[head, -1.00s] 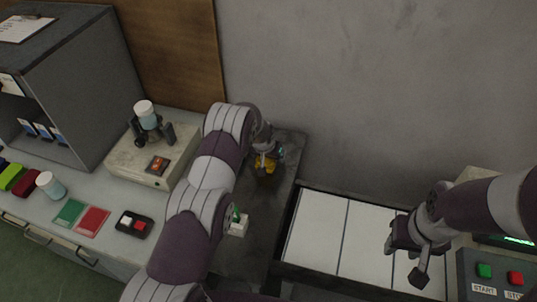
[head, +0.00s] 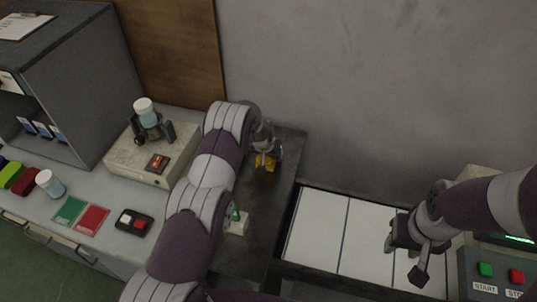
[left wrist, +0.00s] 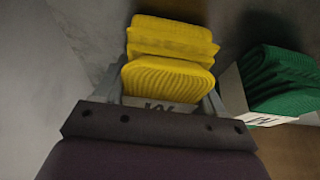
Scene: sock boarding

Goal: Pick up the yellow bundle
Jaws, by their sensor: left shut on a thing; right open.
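The yellow bundle (left wrist: 170,65) is folded ribbed knit with a white, black-marked band (left wrist: 158,105) around it. In the left wrist view it sits between the fingers of my left gripper (left wrist: 165,95), which is shut on it. In the head view the yellow bundle (head: 265,162) shows small under my left gripper (head: 264,150), over the dark surface. Whether it touches that surface is hard to tell. My right gripper (head: 420,262) is open and empty above the white panels at the right.
A green bundle with a white band (head: 237,221) stands nearer on the dark surface (head: 250,255); it also shows in the left wrist view (left wrist: 280,80). White conveyor panels (head: 320,230) lie to the right. A beige device (head: 135,165) stands left of my left arm. The grey wall (head: 380,90) is behind.

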